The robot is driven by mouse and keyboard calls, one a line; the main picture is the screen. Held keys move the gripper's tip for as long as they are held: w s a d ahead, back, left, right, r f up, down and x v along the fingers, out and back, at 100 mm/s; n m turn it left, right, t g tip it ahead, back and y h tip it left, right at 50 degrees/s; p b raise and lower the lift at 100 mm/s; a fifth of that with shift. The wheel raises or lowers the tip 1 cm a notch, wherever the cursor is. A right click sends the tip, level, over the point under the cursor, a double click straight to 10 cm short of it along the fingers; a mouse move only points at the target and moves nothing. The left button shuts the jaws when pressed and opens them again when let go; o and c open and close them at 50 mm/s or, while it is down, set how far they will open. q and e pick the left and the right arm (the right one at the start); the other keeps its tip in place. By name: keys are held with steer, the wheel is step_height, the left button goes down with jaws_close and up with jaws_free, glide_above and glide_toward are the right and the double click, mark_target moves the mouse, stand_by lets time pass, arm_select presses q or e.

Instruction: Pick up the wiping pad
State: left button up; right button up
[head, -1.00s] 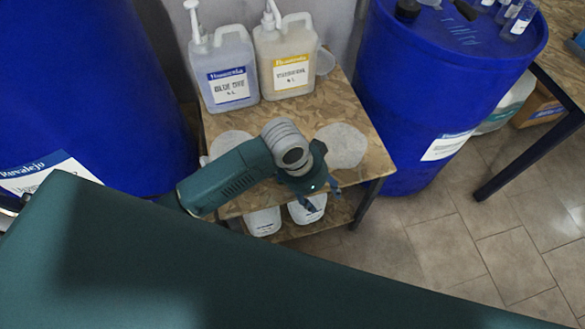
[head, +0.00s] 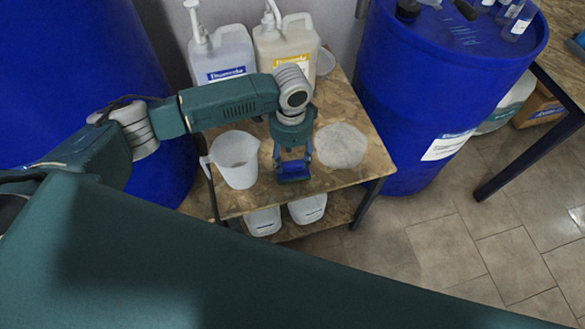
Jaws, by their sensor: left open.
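A small blue block, which looks like the wiping pad (head: 293,177), sits at the front of the wooden stand's top (head: 345,182) in the head view. My left gripper (head: 293,163) points down right over it, its open fingers to the left and right of the block. I cannot tell whether they touch it. The gripper hides the back of the block. My right gripper is not in view.
A translucent jug (head: 237,160) stands close left of my gripper. A flat pale round patch (head: 340,145) lies close right. Two pump canisters (head: 222,52) (head: 283,42) stand behind. Large blue drums (head: 70,70) (head: 425,90) flank the stand.

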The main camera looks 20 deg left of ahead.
mark_target(292, 165)
arm_select(q)
steer(key=f, duration=0.5)
steer(key=shift+w+f, duration=0.1)
steer(key=shift+w, duration=0.15)
steer(key=shift+c, duration=0.5)
steer(key=c, duration=1.2)
